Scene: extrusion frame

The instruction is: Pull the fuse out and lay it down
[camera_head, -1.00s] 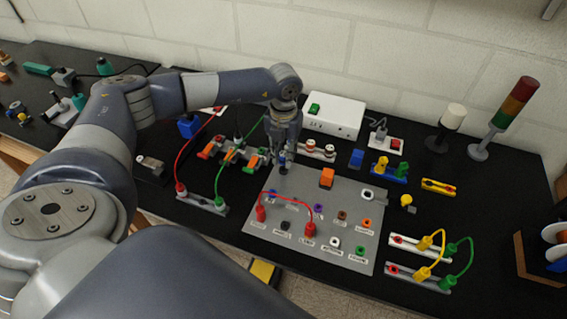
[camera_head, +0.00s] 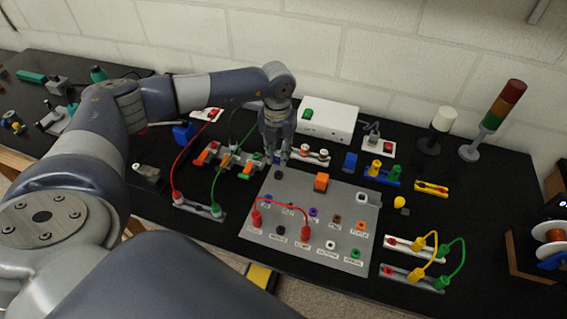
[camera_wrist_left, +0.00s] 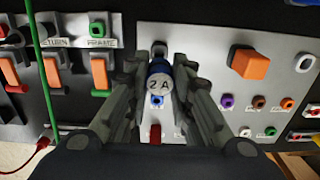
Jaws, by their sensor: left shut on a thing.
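The fuse (camera_wrist_left: 158,82) is a small cylinder with a pale grey end marked "2A" and a blue body, seen in the left wrist view. My left gripper (camera_head: 277,158) is shut on it, with a finger on each side. In the head view the fingers mostly hide the fuse, above the far left corner of the grey panel (camera_head: 262,225). A dark round socket (camera_head: 278,174) shows on the panel just below the fingertips, so the fuse appears lifted clear of it. My right gripper is not in view.
The panel carries an orange block (camera_head: 321,182), coloured sockets and a red lead (camera_head: 285,208). A terminal strip with orange levers (camera_head: 228,161) stands left of the gripper. A white box (camera_head: 327,119) stands behind.

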